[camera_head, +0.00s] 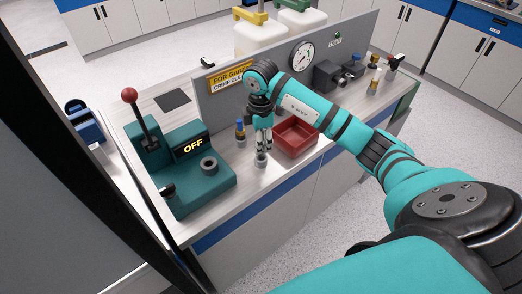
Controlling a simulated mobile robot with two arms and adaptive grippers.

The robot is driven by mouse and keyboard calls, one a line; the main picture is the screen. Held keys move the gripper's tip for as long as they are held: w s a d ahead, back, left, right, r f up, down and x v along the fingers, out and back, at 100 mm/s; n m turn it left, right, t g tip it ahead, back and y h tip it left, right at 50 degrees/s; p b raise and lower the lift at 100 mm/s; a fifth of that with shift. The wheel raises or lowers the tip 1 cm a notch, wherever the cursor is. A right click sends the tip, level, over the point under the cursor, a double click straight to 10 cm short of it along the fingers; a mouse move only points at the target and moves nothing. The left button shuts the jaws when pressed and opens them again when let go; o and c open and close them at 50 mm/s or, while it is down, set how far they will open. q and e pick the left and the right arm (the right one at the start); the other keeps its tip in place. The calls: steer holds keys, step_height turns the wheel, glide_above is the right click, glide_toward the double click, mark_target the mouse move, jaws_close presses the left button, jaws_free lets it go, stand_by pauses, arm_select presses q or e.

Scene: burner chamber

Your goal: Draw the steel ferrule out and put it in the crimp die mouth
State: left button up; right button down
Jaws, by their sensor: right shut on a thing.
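My right gripper (264,148) points down over the bench, its fingers shut on the small steel ferrule, which is mostly hidden between the fingertips. Just below the fingertips stands a short grey cylindrical holder (261,160). I cannot tell whether the ferrule is still inside it or just above it. The crimp die mouth (209,164) is a dark grey ring on top of the green press, left of the gripper and apart from it. My left gripper is not in view.
The green press (197,190) has a red-knobbed lever (130,95) and an OFF display (193,146). A blue and yellow item (240,132) stands close left of the gripper. A red tray (295,138) lies right, and a grey panel (222,102) rises behind.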

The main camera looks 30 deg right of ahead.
steer(key=s+a+r+b, duration=0.1)
steer(key=s+a+b, duration=0.1)
steer(key=s+a, duration=0.8)
steer(key=shift+s+a+b, duration=0.35)
steer(key=shift+s+a, duration=0.05)
steer(key=shift+a, duration=0.45)
steer(key=shift+r, duration=0.1)
steer(key=c, duration=1.5)
jaws_free()
jaws_close()
